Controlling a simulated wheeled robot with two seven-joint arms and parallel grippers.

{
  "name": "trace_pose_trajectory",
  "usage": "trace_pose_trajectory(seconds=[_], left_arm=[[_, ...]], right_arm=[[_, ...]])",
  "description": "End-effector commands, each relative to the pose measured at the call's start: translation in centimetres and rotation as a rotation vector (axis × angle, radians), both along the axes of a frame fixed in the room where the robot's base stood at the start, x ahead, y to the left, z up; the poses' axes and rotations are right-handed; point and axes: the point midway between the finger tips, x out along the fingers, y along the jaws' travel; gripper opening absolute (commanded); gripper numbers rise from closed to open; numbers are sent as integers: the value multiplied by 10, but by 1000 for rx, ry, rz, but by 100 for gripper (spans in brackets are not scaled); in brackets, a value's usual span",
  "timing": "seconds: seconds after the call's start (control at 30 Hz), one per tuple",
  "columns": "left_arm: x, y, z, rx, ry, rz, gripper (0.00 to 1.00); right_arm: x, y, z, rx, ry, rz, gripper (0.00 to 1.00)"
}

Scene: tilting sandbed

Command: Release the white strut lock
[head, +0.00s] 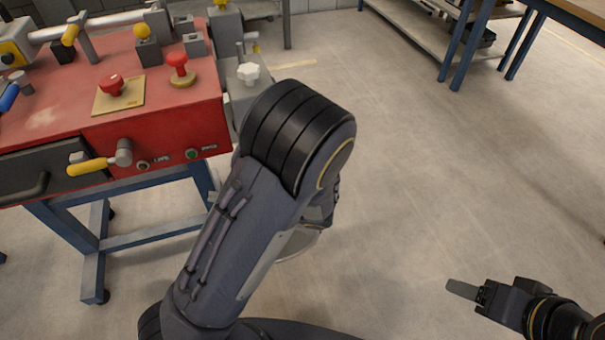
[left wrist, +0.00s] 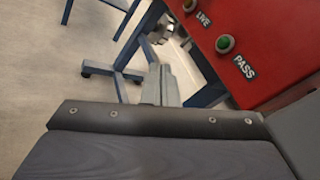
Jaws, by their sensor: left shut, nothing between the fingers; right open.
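A white star-shaped knob (head: 248,73), which looks like the white strut lock, sits on a grey block at the right end of the red bench (head: 165,126). My left arm stands just right of and in front of it. My left gripper is hidden behind my own arm in the head view. In the left wrist view its fingers (left wrist: 161,85) are shut and empty, in front of the bench's lamp panel, apart from the knob. The knob is not in the left wrist view. My right gripper (head: 466,290) is open and empty over the floor at lower right.
Blue legs stand below. The floor right of my left arm is clear.

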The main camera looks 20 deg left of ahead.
Motion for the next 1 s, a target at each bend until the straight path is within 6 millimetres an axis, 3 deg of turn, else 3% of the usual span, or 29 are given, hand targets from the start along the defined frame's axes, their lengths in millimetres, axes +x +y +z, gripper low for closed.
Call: trace_pose_trajectory(seconds=[0.03,0.2,0.4,0.5,0.67,1.0], left_arm=[[18,-12,-21,138,7,-97,0],[68,-71,-36,559,-25,-402,0],[94,-148,-54,913,-93,-678,0],[97,-169,-58,1000,-115,-748,0],[102,-176,-53,1037,-127,-777,0],[131,-151,-10,1031,-125,-771,0]], right_arm=[[0,0,-28,0,0,0,61],[0,0,-70,0,0,0,61],[0,0,-99,0,0,0,61],[0,0,-104,0,0,0,61],[0,0,-106,0,0,0,61],[0,0,-118,0,0,0,61]])
